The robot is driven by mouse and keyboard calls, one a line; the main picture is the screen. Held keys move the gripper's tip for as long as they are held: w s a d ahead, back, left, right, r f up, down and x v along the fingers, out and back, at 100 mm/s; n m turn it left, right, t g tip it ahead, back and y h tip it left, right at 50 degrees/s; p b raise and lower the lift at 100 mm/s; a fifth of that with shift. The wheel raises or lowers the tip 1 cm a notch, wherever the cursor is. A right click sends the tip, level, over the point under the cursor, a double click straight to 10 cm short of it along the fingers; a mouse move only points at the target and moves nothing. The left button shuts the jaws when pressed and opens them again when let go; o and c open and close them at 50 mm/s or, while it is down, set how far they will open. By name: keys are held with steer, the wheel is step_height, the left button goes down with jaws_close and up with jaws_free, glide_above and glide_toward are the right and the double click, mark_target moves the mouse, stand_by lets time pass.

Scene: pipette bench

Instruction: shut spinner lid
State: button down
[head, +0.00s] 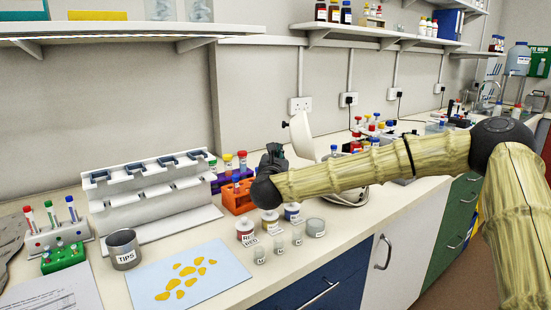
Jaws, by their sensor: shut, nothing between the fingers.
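The spinner (341,157) stands on the bench, with much of its body hidden behind my arm. Its white lid (301,136) is raised, standing steeply at the spinner's left side, with a small dark knob near its top. My gripper (275,150) is dark and shut, with nothing visible in it. It appears just left of the lid in the head view, pointing up. I cannot tell whether it touches the lid.
An orange rack (237,197) and a purple rack (228,176) with tubes stand left of my gripper. A white pipette stand (150,196) is further left. Labelled jars (245,233) and small vials sit in front. A blue sheet (190,279) lies at the front left.

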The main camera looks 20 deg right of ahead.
mark_target(298, 136)
steer(key=r, duration=0.1)
steer(key=w+d+r, duration=0.1)
steer(key=r+p, duration=0.1)
steer(key=shift+w+d+r, duration=0.4)
steer(key=shift+d+b, duration=0.1)
steer(key=shift+b, duration=0.25)
